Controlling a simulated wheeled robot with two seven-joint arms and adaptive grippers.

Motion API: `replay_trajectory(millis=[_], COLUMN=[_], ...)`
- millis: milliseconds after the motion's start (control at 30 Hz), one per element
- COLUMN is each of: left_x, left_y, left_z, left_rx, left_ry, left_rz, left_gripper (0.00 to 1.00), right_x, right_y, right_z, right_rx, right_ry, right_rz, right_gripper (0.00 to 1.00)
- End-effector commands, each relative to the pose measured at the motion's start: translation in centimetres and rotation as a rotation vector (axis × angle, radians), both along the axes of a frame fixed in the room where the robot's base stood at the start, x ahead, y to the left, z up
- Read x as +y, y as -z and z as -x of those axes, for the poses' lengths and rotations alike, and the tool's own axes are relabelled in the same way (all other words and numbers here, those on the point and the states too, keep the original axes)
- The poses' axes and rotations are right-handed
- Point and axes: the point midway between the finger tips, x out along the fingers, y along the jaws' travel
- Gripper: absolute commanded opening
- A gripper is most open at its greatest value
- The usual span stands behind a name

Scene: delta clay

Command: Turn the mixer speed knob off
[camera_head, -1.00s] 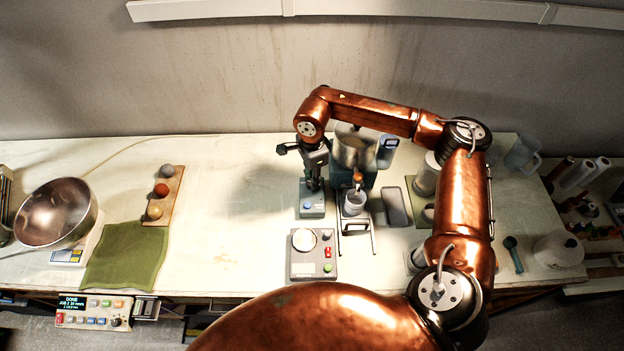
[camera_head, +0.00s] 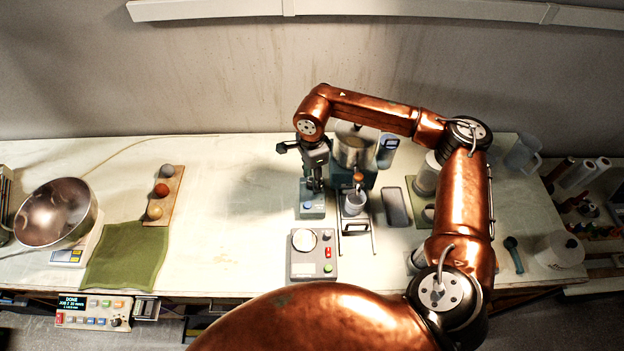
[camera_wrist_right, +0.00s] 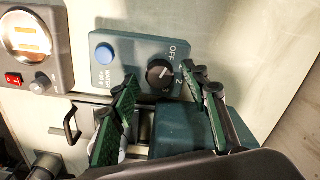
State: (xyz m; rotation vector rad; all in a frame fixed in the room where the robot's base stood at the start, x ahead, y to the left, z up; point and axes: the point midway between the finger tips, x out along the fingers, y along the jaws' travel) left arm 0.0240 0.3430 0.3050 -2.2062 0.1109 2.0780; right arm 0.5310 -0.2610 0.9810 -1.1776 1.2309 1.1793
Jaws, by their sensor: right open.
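The mixer speed knob (camera_wrist_right: 159,74) is a black round dial with a light pointer mark, on a teal control box (camera_wrist_right: 135,52). "OFF" and a "2" are printed beside it; I cannot read the exact setting. My right gripper (camera_wrist_right: 160,78) is open, its green-padded fingers on either side of the knob, with a visible gap to it. In the head view the right gripper (camera_head: 316,184) points down over the control box (camera_head: 312,211) and hides the knob. The mixer (camera_head: 356,151) with its metal bowl stands behind to the right. My left gripper is not in view.
A blue button (camera_wrist_right: 104,54) sits on the same box. A grey unit (camera_head: 314,266) with a round plate and red switch stands in front. A small cup (camera_head: 354,203) on a metal stand is close right.

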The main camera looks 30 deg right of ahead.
Motion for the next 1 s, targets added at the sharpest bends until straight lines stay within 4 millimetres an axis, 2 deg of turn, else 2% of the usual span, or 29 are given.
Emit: replay_trajectory(millis=[400,500,700,1000], left_x=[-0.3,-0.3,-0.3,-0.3], left_y=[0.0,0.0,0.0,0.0], left_z=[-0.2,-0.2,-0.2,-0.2], left_rx=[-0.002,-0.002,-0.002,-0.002], left_ry=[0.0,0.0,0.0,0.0], left_rz=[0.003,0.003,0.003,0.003], left_gripper=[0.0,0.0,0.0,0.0], right_x=[0.0,0.1,0.0,0.0], right_y=[-8.1,-9.6,-11.2,-11.3], right_z=[-0.1,-0.1,0.0,0.0], right_rx=[-0.004,-0.003,-0.002,-0.001], right_ry=[-0.001,-0.001,-0.001,-0.001], right_rz=[-0.001,-0.002,-0.001,-0.001], right_gripper=[0.42,0.42,0.42,0.42])
